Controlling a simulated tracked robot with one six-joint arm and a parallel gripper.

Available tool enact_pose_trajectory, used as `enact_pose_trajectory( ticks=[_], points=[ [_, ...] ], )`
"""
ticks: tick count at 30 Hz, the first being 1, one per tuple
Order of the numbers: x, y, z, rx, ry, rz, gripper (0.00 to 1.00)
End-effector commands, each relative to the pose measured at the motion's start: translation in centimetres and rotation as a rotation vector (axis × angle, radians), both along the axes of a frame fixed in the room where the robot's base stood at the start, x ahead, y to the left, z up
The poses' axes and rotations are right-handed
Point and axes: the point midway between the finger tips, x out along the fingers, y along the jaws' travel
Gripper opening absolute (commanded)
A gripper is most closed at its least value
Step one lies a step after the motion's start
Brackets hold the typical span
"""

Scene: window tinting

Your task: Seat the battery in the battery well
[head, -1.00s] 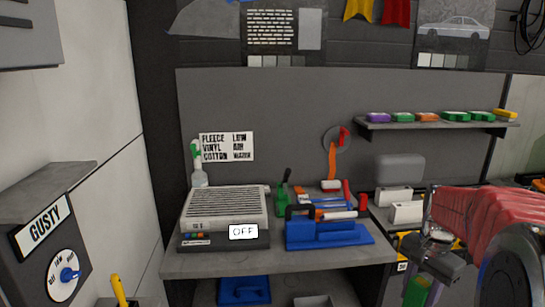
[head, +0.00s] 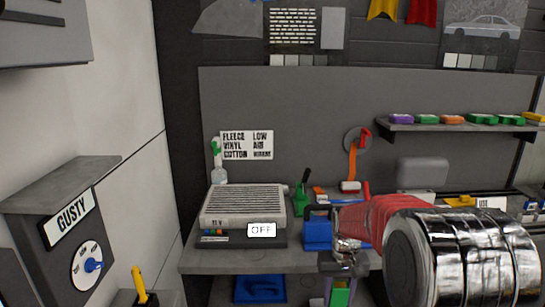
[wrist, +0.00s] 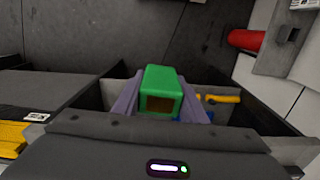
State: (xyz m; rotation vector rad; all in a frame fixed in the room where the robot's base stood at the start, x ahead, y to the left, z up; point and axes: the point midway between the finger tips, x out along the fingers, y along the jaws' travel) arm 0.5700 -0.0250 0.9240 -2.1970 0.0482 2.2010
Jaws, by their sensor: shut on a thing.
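A green battery (wrist: 168,78) with a brownish end face is held between the two grey-purple fingers of my gripper (wrist: 160,103) in the wrist view. In the head view my gripper (head: 340,275) hangs low in front of the workbench, and the green of the battery (head: 340,297) shows at the bottom edge. My gripper is shut on it. I cannot pick out the battery well in either view.
The grey workbench (head: 225,262) carries a slatted box with an OFF sign (head: 262,229) and a blue tool (head: 318,235) partly behind my arm. A box with a blue dial (head: 93,265) stands at the left. A red cylinder (wrist: 247,40) shows in the wrist view.

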Motion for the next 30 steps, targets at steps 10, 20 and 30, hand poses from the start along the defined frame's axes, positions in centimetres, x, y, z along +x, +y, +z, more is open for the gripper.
enact_pose_trajectory(
  ticks=[10, 20, 30],
  points=[
    [-0.1, 2.6, -0.8, 0.000, -0.002, 0.046, 0.02],
    [-0.1, 2.5, -0.8, 0.000, -0.002, 0.044, 0.02],
    [-0.1, 2.5, -0.8, 0.000, -0.002, 0.044, 0.02]
  ],
)
